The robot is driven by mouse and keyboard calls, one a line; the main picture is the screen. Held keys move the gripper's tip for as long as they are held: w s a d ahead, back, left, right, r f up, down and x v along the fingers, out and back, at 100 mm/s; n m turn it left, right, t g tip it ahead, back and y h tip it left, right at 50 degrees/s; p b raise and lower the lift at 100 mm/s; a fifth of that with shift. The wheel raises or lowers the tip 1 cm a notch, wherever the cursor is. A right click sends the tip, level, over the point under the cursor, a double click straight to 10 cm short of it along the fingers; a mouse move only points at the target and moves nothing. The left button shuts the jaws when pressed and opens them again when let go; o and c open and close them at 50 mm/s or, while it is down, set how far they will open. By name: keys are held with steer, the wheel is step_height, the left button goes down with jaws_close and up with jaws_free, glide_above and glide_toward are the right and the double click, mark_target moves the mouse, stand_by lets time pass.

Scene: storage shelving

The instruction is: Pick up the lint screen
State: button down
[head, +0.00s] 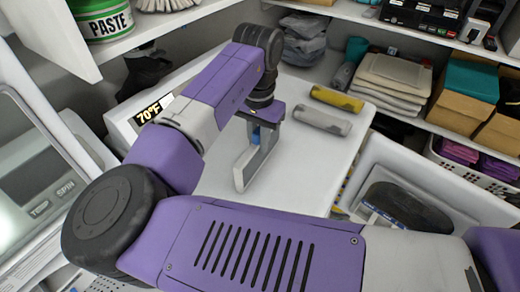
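I cannot tell with certainty which thing is the lint screen. My gripper (246,172) points down over the white tabletop (315,170), in the middle of the head view. Its grey fingers are seen nearly edge-on, so the gap between them is unclear, and I see no object clearly held. A small blue part shows at the gripper's base. To the right of the gripper, a yellow bar-shaped object (337,98) and a grey bar-shaped object (322,120) lie apart from it on the tabletop. My arm hides part of the top.
A shelf at right holds folded cloths (394,75) and cardboard boxes (463,100). A white bin (452,190) stands right of the tabletop. A paste tub (103,18) sits on an upper-left shelf. The tabletop's right side is mostly clear. Grey bags (303,38) lie behind.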

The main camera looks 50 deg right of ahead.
steer(key=shift+r, duration=0.15)
step_height(320, 180, up, 20)
steer(key=b, duration=0.1)
stand_by(0.6)
stand_by(0.8)
